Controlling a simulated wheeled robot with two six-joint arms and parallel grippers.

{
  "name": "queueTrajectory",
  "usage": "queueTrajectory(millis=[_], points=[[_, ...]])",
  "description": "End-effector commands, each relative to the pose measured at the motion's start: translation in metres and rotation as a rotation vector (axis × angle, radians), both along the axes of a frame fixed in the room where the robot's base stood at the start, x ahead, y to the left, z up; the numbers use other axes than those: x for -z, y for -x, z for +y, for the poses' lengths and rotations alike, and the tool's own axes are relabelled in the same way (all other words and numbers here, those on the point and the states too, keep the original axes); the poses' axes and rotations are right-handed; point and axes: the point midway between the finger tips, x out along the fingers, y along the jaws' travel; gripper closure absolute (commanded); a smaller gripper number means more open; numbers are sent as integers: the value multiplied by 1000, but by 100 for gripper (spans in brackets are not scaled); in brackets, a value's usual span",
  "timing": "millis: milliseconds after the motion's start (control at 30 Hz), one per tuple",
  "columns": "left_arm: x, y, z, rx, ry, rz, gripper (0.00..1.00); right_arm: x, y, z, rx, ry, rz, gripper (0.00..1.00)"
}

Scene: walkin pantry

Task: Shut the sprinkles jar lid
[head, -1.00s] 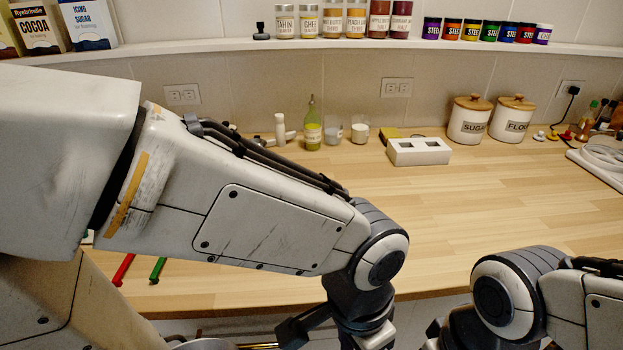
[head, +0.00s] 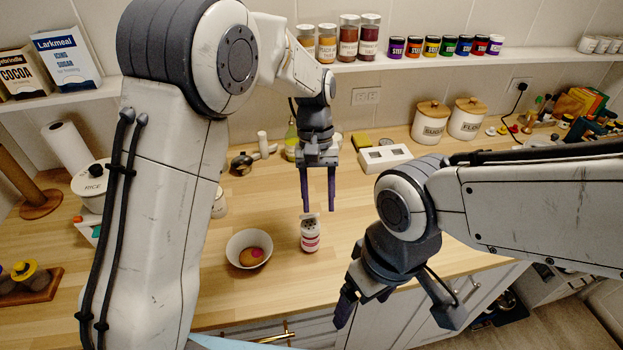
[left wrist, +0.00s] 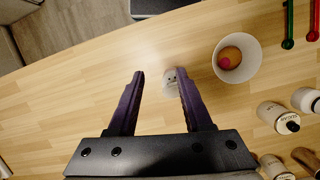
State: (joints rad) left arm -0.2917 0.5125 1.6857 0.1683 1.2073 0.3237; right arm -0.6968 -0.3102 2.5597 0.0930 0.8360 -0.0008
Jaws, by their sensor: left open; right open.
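The sprinkles jar (head: 310,238), small with a red and white label, stands upright on the wooden counter. A pale lid flap (head: 310,216) seems to stand raised at its top; its exact angle is hard to tell. In the left wrist view the pale jar top (left wrist: 171,76) shows near the fingertips, closer to the right-hand finger. My left gripper (head: 318,207) is open, pointing down just above the jar; its purple fingers also show in the left wrist view (left wrist: 160,74). My right gripper (head: 363,302) is open and empty, low by the counter's front edge.
A white bowl (head: 233,247) with a round brown item and a pink spot stands left of the jar. A white two-hole block (head: 384,157) and canisters (head: 431,122) stand farther back. Counter right of the jar is clear.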

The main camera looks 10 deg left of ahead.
Motion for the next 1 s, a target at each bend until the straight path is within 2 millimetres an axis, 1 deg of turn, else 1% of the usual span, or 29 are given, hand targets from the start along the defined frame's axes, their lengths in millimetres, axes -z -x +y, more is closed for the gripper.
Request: queueTrajectory(millis=[33, 100, 200, 333, 433, 533, 800, 1000], points=[[-19, -15, 7, -48, -6, 26, 50, -30, 0, 0, 0, 0, 0, 14], [-23, -29, 15, -103, -12, 53, 50, -44, 0, 0, 0, 0, 0, 14], [-24, -43, 23, -158, -19, 82, 50, -57, 0, 0, 0, 1, 1, 14], [-22, -51, 29, -193, -23, 101, 50, -64, 0, 0, 0, 1, 1, 14], [-14, -50, 29, -200, -24, 106, 50, -66, 0, 0, -1, 1, 1, 14], [-2, -44, 27, -199, -25, 108, 50, -71, 0, 0, -1, 1, 1, 14], [44, -25, 21, -196, -25, 108, 50, -90, 0, 0, -5, 1, 0, 14], [68, -17, 18, -197, -24, 104, 50, -98, 0, 0, -6, 1, 0, 14]])
